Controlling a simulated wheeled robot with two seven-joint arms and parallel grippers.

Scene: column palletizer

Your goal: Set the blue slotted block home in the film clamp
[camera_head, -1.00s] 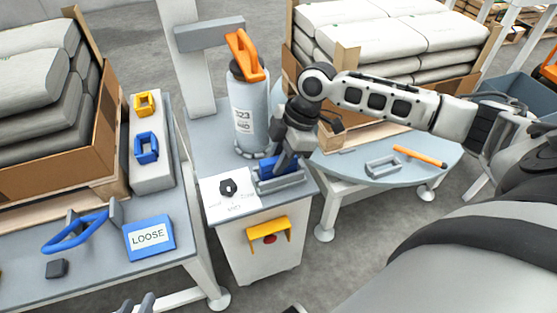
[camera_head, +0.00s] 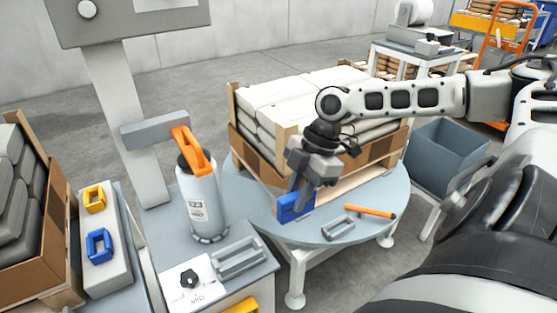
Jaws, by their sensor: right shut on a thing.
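My right gripper (camera_head: 302,193) points down over the near left part of the round grey table, shut on a blue block (camera_head: 288,209). The block is at the table's left edge; whether it touches the tabletop I cannot tell. The gripper hides part of it, and its slot does not show clearly. A grey open-topped holder (camera_head: 222,263) on the cabinet is empty. Which fixture is the film clamp I cannot tell. My left gripper is out of view.
A bottle with an orange top (camera_head: 201,205) stands beside the holder. An orange-handled tool (camera_head: 370,212) lies right of the grey frame. Stacked white sacks (camera_head: 290,95) stand behind the gripper.

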